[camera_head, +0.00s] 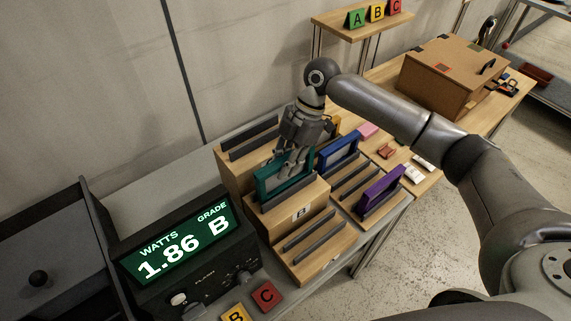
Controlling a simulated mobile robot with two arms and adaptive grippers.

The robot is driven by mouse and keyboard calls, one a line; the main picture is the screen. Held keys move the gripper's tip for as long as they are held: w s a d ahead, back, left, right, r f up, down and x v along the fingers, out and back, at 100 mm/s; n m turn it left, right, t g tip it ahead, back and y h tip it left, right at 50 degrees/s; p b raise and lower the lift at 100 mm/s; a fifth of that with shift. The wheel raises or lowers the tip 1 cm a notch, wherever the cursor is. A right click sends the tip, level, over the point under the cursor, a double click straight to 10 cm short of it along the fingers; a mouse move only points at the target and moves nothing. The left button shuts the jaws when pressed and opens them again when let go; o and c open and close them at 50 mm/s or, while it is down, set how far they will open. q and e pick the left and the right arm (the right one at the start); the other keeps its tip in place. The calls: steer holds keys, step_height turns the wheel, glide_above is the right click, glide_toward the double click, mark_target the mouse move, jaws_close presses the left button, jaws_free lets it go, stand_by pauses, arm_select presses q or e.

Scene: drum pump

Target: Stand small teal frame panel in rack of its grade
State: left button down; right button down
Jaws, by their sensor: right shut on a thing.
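My right gripper (290,165) reaches in from the right and is shut on the top of the teal frame panel (270,186). The meter display (180,245) reads 1.86 watts, grade B. My left gripper is not in view.
A blue frame panel (338,153) and a purple frame panel (381,190) stand in the neighbouring rack to the right. Dark-slotted empty steps lie in front. A brown box (452,75) stands farther back.

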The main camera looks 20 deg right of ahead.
steer(key=shift+f, duration=0.75)
steer(key=shift+f, duration=0.1)
steer(key=c, duration=1.3)
jaws_free()
steer(key=b+v, duration=0.3)
steer(key=v, duration=0.8)
steer(key=shift+b, duration=0.35)
steer(key=shift+w+d+r, duration=0.1)
steer(key=shift+d+r, duration=0.05)
steer(key=shift+r, duration=0.45)
